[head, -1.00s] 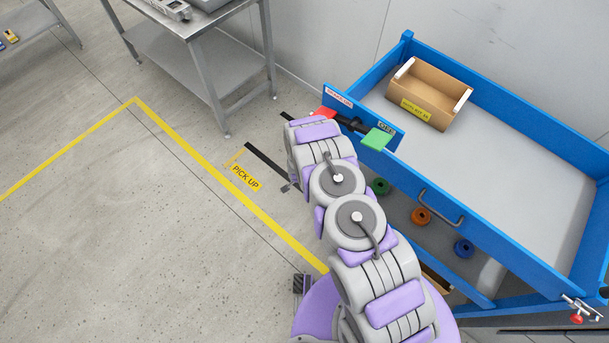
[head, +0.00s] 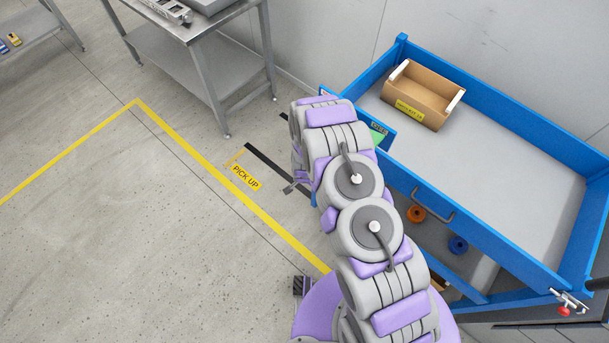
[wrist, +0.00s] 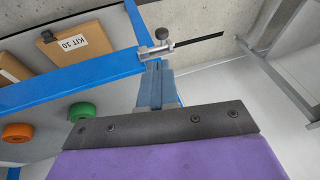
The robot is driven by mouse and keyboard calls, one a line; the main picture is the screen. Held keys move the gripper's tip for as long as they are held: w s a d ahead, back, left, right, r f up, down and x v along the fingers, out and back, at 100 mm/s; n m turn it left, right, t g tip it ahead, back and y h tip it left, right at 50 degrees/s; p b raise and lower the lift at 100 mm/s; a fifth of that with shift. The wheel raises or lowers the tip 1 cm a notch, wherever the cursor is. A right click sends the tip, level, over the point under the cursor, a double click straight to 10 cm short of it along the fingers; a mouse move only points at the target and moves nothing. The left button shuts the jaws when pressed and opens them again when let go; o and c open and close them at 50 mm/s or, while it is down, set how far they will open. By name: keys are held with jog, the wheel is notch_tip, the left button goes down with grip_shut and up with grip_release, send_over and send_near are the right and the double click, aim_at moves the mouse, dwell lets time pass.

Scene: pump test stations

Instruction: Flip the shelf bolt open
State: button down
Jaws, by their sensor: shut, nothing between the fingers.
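A small metal bolt (wrist: 152,52) with a dark round knob (wrist: 161,33) sits at a blue frame bar (wrist: 70,88) in the wrist view. My gripper (wrist: 154,66) is shut and empty, its fingertips right at the bolt in the picture. I cannot tell whether they touch it. In the head view my arm hides the gripper and this bolt. Another metal bolt with a red knob (head: 563,310) is at the near right corner of the blue cart (head: 500,152).
An open cardboard box (head: 422,95) stands in the cart's top tray. Orange (head: 416,214) and blue (head: 458,245) rolls lie on the lower shelf. A steel table (head: 190,55) stands behind left. Floor at left is clear.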

jog(key=v, duration=0.2)
jog(key=shift+s+d+r, duration=0.15)
jog(key=shift+d+r, duration=0.15)
dwell(0.5)
